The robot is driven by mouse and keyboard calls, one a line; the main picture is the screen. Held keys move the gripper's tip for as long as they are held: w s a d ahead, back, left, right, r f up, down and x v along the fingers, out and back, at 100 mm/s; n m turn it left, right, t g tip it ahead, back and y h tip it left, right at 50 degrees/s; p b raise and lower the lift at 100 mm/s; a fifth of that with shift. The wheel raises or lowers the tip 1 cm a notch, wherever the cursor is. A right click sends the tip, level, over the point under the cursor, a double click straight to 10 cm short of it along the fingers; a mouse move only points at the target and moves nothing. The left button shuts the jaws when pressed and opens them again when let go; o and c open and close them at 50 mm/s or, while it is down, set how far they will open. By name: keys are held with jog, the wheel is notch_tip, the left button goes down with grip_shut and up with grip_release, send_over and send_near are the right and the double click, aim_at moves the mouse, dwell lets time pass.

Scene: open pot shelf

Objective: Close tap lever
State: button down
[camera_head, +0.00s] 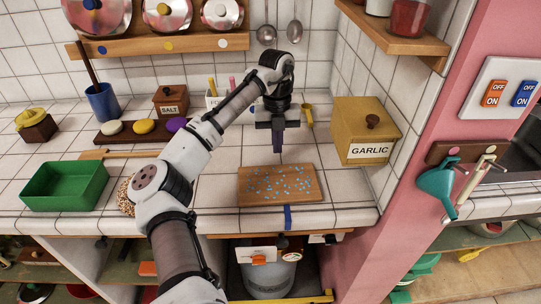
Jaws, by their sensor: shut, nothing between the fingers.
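My gripper (278,149) points down with its fingers together and empty. It hangs above the back part of the tiled counter, behind a wooden board with light blue bits (280,186). I cannot make out a tap lever with certainty. A small yellow fitting (308,115) shows near the back wall, to the right of my gripper and apart from it. Below the counter, a grey cylinder (268,279) stands in an open bay, with a white panel and orange knob (258,259) in front of it.
A yellow garlic box (366,130) stands right of my gripper. A salt box (171,100), white container (214,100) and green tray (65,186) are to the left. A shelf (396,36) juts out at upper right. A pink wall (425,130) bounds the counter's right side.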

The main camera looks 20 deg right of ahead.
aim_at(279, 189)
jog(key=shift+w+a+f, duration=0.15)
jog(key=shift+a, duration=0.05)
jog(key=s+a+p, duration=0.1)
jog(key=s, duration=0.2)
jog(key=s+a+p, duration=0.1)
jog(key=s, duration=0.3)
jog(key=s+a+p, duration=0.1)
jog(key=s, duration=0.3)
jog(key=shift+s+a+r, duration=0.15)
jog(key=shift+s+r, duration=0.05)
jog(key=shift+s, duration=0.05)
jog(key=shift+s+f+p, duration=0.1)
jog(key=shift+f+p, duration=0.1)
jog(key=shift+p, duration=0.2)
jog(key=shift+f+b, duration=0.3)
jog(key=shift+f, duration=0.4)
jog(key=shift+f, duration=0.1)
jog(key=w+d, duration=0.1)
jog(key=w, duration=0.5)
jog(key=w+d, duration=0.1)
jog(key=w, duration=0.1)
jog(key=shift+w+d+p, duration=0.3)
jog(key=shift+w+p, duration=0.1)
